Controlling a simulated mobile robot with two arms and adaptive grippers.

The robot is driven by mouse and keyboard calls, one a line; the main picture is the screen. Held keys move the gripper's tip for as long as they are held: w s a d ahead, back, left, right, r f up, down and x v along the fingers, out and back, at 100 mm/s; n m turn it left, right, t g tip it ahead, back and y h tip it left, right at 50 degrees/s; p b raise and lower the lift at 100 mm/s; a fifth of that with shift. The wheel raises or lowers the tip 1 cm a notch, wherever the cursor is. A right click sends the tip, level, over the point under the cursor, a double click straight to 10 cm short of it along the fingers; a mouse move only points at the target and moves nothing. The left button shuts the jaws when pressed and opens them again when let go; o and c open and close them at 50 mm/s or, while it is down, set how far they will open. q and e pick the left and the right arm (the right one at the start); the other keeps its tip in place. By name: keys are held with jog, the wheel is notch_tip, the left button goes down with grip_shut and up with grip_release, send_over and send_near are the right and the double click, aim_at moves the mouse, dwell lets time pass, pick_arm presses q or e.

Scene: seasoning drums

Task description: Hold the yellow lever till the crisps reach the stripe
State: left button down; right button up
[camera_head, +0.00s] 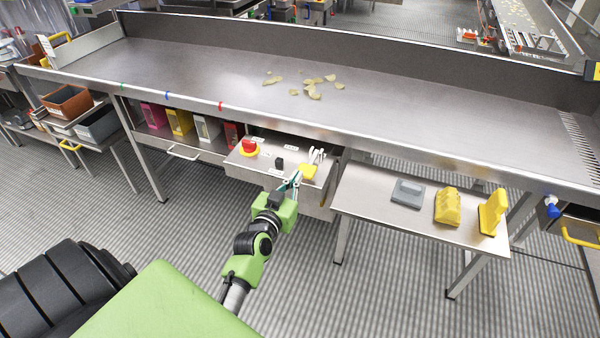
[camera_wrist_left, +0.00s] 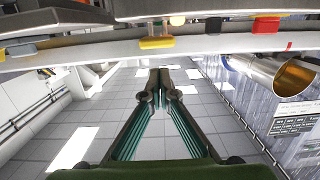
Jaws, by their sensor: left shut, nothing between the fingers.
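The small control panel (camera_head: 262,165) sits under the front edge of the long steel trough (camera_head: 420,108). A yellow piece (camera_head: 308,172), seemingly the lever, is at its right end below some pale prongs. My left gripper (camera_head: 296,178) is close to this yellow piece; I cannot tell if they touch. In the left wrist view my gripper (camera_wrist_left: 160,88) is shut and empty, with a yellow block (camera_wrist_left: 157,43) beyond its tips. Loose crisps (camera_head: 313,94) lie scattered mid-trough. The trough's front edge bears green (camera_head: 122,85), blue (camera_head: 167,95) and red (camera_head: 221,106) marks.
A red button on yellow (camera_head: 249,148) and a black switch (camera_head: 279,162) are on the panel. A side shelf (camera_head: 370,208) at right holds a grey device (camera_head: 408,193) and two yellow objects (camera_head: 447,206). Coloured boxes (camera_head: 180,121) stand beneath the trough at left.

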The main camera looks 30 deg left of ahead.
pick_arm(q)
jog(key=v, duration=0.5)
jog(key=shift+s+d+f+b, duration=0.1)
jog(key=shift+s+b, duration=0.2)
pick_arm(e)
jog(key=shift+w+f, duration=0.4)
jog(key=shift+w, duration=0.1)
jog(key=shift+s+d, duration=0.1)
jog(key=shift+s, duration=0.1)
